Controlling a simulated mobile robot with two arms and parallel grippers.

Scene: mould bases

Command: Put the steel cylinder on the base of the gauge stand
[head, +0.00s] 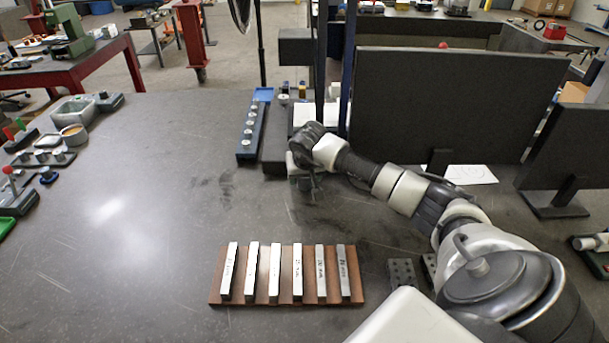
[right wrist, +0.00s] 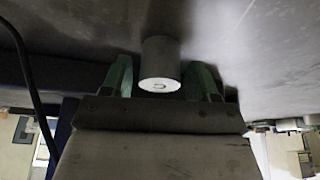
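The steel cylinder (right wrist: 160,62) shows in the right wrist view as a short grey cylinder with a bright round end and a small centre hole. It seems to stand on the grey tabletop. My right gripper (right wrist: 163,80) has its green fingers on either side of it, with a narrow gap visible at the left finger, so it looks open. In the head view my right gripper (head: 303,182) points down near the table's far middle; the cylinder is hidden there. A dark block (head: 274,150) beside it may be the gauge stand's base; I cannot tell. My left gripper is not in view.
A blue rail (head: 250,135) with several round pieces lies left of the gripper. A brown board (head: 262,299) with several marked steel bars lies in front. Dark upright panels (head: 450,105) stand at the right. The table's left middle is clear.

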